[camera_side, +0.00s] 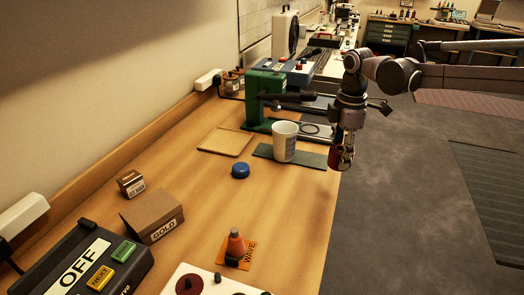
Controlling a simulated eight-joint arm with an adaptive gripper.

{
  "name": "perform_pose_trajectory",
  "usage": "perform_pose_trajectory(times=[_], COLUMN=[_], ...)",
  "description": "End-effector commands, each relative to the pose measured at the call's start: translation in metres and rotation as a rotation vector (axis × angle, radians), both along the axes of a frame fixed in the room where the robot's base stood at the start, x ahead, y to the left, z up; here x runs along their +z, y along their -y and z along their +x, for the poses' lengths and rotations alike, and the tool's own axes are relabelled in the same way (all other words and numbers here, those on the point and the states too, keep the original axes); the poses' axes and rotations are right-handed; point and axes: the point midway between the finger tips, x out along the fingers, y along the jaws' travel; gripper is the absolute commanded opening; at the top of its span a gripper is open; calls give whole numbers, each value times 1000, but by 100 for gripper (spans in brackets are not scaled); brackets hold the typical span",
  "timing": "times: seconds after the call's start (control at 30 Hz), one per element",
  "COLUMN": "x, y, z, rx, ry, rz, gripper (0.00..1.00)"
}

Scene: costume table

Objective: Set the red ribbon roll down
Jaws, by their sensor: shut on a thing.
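The red ribbon roll (335,157) is a small dark red shape at the end of my gripper (345,158). My gripper hangs downward from the arm at the right edge of the table and is shut on the roll. The roll appears to be in the air at the table's edge, beside the dark green mat; how far above the surface it is, I cannot tell. The fingers hide part of the roll.
A white cup (284,141) stands on the green mat (312,159). Bare wood lies right of the blue cap.

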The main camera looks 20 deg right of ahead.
Motion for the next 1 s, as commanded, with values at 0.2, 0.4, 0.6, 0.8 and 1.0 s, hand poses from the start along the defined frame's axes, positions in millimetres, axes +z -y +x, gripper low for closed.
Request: perform_pose_trajectory(times=[0.2,0.4,0.6,0.8,1.0], x=[7,9,8,5,-13], y=[-24,-78,-124,-147,-179], z=[26,63,84,92,94], rx=[24,59,83,94,98], ry=[1,3,5,5,5], rz=[0,-1,-1,-1,0], gripper=[21,21,21,21,21])
